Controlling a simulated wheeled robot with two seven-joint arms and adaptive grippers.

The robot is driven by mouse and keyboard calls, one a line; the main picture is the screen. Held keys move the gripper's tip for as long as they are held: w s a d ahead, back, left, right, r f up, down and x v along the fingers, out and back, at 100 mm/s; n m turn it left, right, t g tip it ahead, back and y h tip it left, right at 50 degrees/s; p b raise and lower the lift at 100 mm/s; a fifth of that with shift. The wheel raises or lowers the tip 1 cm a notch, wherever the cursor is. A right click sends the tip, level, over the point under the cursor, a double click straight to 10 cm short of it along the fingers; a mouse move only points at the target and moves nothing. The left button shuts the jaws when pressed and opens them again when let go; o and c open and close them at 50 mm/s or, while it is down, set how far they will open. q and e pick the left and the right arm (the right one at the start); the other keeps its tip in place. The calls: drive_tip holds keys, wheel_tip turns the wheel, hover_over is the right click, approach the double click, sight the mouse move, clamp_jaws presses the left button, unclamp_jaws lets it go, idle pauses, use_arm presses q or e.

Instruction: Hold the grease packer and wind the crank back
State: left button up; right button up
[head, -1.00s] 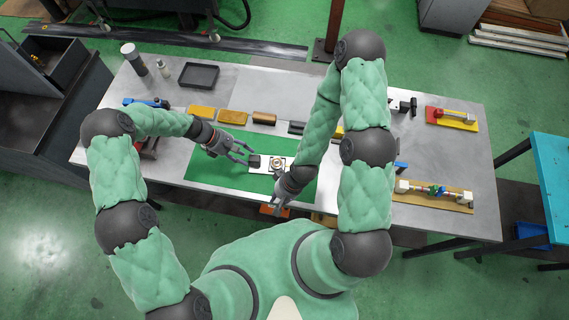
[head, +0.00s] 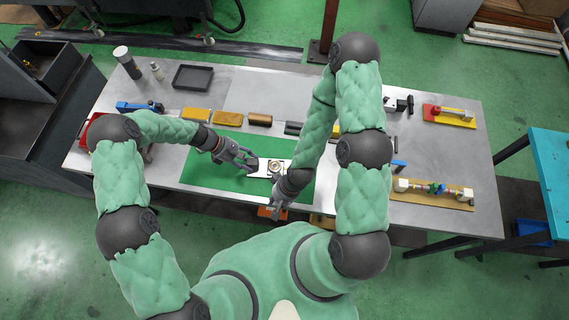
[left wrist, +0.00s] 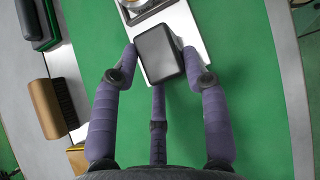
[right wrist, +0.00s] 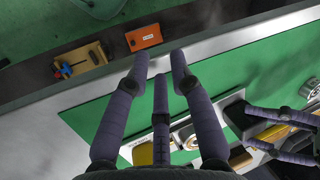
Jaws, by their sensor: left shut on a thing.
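The grease packer, a pale plate (head: 266,174) with a dark block and a round metal part (head: 275,167), lies on the green mat (head: 215,175). My left gripper (head: 252,164) is shut on the dark block (left wrist: 160,52) at the plate's left end; its fingers flank the block in the left wrist view. The round part is cut off at the top there. My right gripper (head: 279,208) is empty, its fingers apart, near the bench's front edge; in the right wrist view its fingertips (right wrist: 160,58) are clear of the packer's round part (right wrist: 185,136). I cannot make out the crank handle.
Yellow and brown blocks (head: 227,118) lie in a row behind the mat. A black tray (head: 193,77) stands at the back left, and a board with coloured parts (head: 433,194) at the right. An orange box (right wrist: 144,38) lies below the bench's front edge.

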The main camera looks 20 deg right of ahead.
drive_tip(key=shift+o, duration=1.2)
drive_tip(key=shift+w, duration=0.1)
drive_tip(key=shift+w+r, duration=0.1)
drive_tip(key=shift+w, duration=0.1)
drive_tip(key=w+r+n, duration=0.1)
drive_tip(key=w+d+r+n, duration=0.1)
drive_tip(key=shift+w+r, duration=0.25)
drive_tip(key=shift+w, duration=0.1)
drive_tip(key=w+d+r+n+h, duration=0.1)
drive_tip(key=w+d+r+n, duration=0.1)
drive_tip(key=d, duration=0.3)
drive_tip(key=w+d+r+n+h, duration=0.1)
drive_tip(key=w+d+r+n, duration=0.1)
drive_tip(key=d+r+n, duration=0.1)
drive_tip(key=w+d+r+n+h, duration=0.2)
drive_tip(key=w+d+r+n, duration=0.1)
drive_tip(key=d+r, duration=0.2)
drive_tip(key=shift+d, duration=0.8)
drive_tip(key=shift+f, duration=3.45)
